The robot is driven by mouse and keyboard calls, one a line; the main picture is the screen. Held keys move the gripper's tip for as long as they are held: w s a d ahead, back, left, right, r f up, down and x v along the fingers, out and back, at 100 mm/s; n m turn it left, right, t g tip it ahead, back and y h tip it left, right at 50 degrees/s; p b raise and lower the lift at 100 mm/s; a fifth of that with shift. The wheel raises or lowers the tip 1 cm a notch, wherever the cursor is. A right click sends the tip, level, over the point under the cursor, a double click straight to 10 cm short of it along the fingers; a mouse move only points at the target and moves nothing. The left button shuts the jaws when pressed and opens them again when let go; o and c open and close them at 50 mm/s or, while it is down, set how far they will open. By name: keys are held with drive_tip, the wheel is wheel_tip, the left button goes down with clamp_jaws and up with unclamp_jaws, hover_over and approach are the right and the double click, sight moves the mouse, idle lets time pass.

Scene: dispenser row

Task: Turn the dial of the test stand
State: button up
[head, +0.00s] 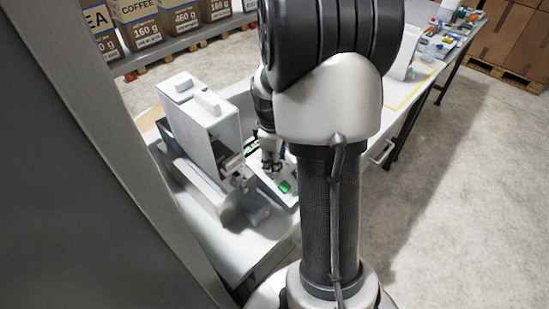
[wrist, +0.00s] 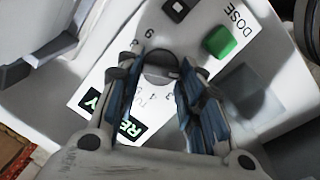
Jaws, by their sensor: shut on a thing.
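The test stand's sloped white panel (wrist: 185,38) fills the middle of the wrist view. Its round grey dial (wrist: 160,66) sits between my fingers, with printed numbers around it. My gripper (wrist: 155,75) is shut on the dial, one finger pad on each side; the fingers cover part of the scale. A line on the dial points roughly right in this view. A green button (wrist: 219,41) stands beside the word DOSE, and a dark display (wrist: 117,118) partly shows READY. In the head view my gripper (head: 270,167) is over the panel near the green button (head: 285,187).
White dispensers (head: 205,128) stand close to the left of my gripper on the white bench (head: 235,262). A shelf with coffee bags (head: 140,22) is behind. Small items (head: 440,40) lie at the bench's far end. My arm hides much of the bench's middle.

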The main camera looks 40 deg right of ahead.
drive_tip(key=shift+m, duration=0.3)
drive_tip(key=m+p, duration=0.1)
drive_tip(key=m, duration=0.1)
drive_tip(key=m+y+p, duration=0.1)
drive_tip(key=m+p, duration=0.1)
drive_tip(key=shift+d+r+m, duration=0.1)
drive_tip(key=shift+d+m, duration=0.1)
drive_tip(key=shift+m, duration=0.1)
drive_tip(key=m+p, duration=0.1)
drive_tip(key=m, duration=0.1)
drive_tip(key=m+y, duration=0.1)
drive_tip(key=m, duration=0.1)
drive_tip(key=m+p, duration=0.1)
drive_tip(key=m, duration=0.1)
drive_tip(key=shift+d+p, duration=0.25)
drive_tip(key=shift+p, duration=0.05)
drive_tip(key=m, duration=0.3)
drive_tip(key=m+y+p, duration=0.1)
drive_tip(key=m, duration=0.2)
drive_tip(key=shift+s+d+t, duration=0.15)
drive_tip(key=shift+t, duration=0.15)
drive_tip(key=m, duration=0.3)
drive_tip(key=m+t, duration=0.1)
drive_tip(key=m, duration=0.1)
drive_tip(key=shift+s+d+f+m+y+p, duration=0.1)
drive_tip(key=shift+s+f+m+y+p, duration=0.1)
drive_tip(key=shift+m+y+p, duration=0.15)
drive_tip(key=shift+m, duration=0.25)
drive_tip(key=o, duration=1.1)
drive_tip(key=shift+c, duration=0.2)
